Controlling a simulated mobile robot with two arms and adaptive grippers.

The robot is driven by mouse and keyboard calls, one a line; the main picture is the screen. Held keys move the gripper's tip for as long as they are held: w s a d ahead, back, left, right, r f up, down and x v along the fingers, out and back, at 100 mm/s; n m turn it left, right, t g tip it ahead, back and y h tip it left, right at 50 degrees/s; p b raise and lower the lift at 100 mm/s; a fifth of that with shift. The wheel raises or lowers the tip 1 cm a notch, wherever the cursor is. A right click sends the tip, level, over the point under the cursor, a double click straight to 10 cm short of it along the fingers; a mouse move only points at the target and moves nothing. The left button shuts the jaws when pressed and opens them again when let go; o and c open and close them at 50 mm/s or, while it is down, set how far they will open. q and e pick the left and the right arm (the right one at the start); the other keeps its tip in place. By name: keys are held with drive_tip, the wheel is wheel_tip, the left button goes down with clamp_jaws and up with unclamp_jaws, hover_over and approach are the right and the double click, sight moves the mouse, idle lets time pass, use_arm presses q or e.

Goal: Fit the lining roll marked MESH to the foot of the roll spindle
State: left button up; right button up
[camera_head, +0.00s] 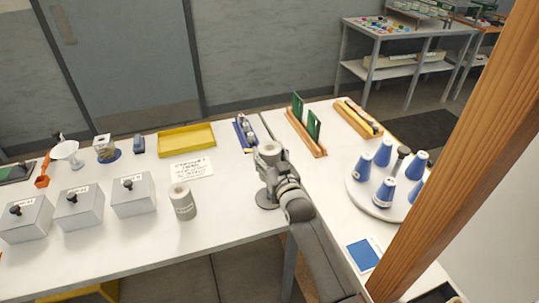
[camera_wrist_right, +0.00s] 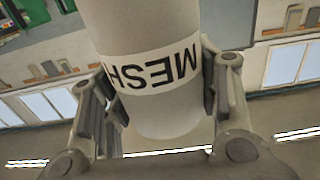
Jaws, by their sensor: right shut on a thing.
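The pale lining roll (camera_head: 268,149) is upright in my right gripper (camera_head: 273,168). In the right wrist view the roll (camera_wrist_right: 150,115) shows a white band with the upside-down letters MESH, and my right gripper's fingers (camera_wrist_right: 160,85) close on both sides of it. A dark round base (camera_head: 266,199), seemingly the foot of the roll spindle, shows on the table below the roll. The gripper and roll hide the spindle's shaft, so I cannot tell whether the roll is around it. A second pale roll (camera_head: 183,203) with an unreadable label stands to the left. My left gripper is out of view.
Several grey boxes with black knobs (camera_head: 133,196) stand at left. A yellow tray (camera_head: 187,141) and a printed card (camera_head: 192,169) lie behind the second roll. A wooden rack with green boards (camera_head: 306,133) and a round stand of blue cones (camera_head: 365,197) are at right. A wooden post (camera_head: 470,150) blocks the right side.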

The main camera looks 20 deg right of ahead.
idle(0.3)
drive_tip(key=shift+f, duration=0.4)
idle(2.0)
drive_tip(key=shift+f+b, duration=3.5)
drive_tip(key=shift+f, duration=1.35)
idle(0.4)
